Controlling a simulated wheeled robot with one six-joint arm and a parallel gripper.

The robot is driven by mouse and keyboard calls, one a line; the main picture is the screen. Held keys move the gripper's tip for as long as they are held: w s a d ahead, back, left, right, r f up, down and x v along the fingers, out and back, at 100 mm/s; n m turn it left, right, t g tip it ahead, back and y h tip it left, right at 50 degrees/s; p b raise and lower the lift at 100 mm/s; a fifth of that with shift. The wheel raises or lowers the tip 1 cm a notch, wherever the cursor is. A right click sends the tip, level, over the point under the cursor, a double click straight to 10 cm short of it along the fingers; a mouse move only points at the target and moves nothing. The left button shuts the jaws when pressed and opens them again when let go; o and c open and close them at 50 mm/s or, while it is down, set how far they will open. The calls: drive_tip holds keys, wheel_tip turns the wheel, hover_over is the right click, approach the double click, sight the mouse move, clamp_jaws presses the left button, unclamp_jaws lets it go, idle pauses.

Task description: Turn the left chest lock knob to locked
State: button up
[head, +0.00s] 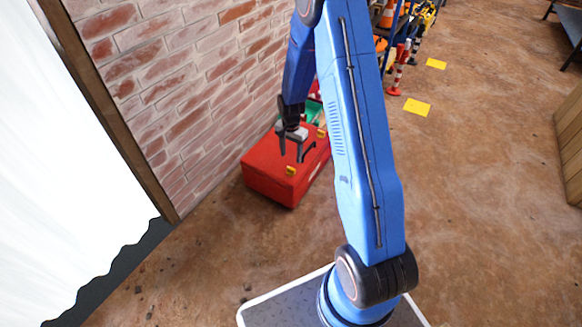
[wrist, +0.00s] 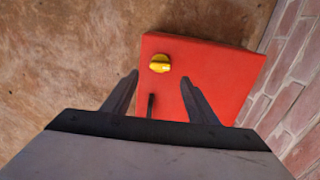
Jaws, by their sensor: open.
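A red chest (head: 265,180) stands on the floor against the brick wall. A yellow knob (head: 290,171) sits on its top near the left, near end. A second yellow knob (head: 321,133) is farther back. My gripper (head: 291,157) is open and empty, pointing down over the chest close to the nearer knob. A dark handle (wrist: 151,105) on the red top (wrist: 220,75) shows between the fingers.
The brick wall (head: 180,75) rises close on the left of the chest. A green thing (head: 314,112) is partly hidden behind my arm. Shelving, cones and yellow floor markers (head: 417,107) are farther back.

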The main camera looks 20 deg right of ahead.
sight(291, 168)
wheel_tip(291, 168, down, 8)
drive_tip(key=shift+f, duration=0.1)
idle(0.4)
drive_tip(key=c, duration=1.1)
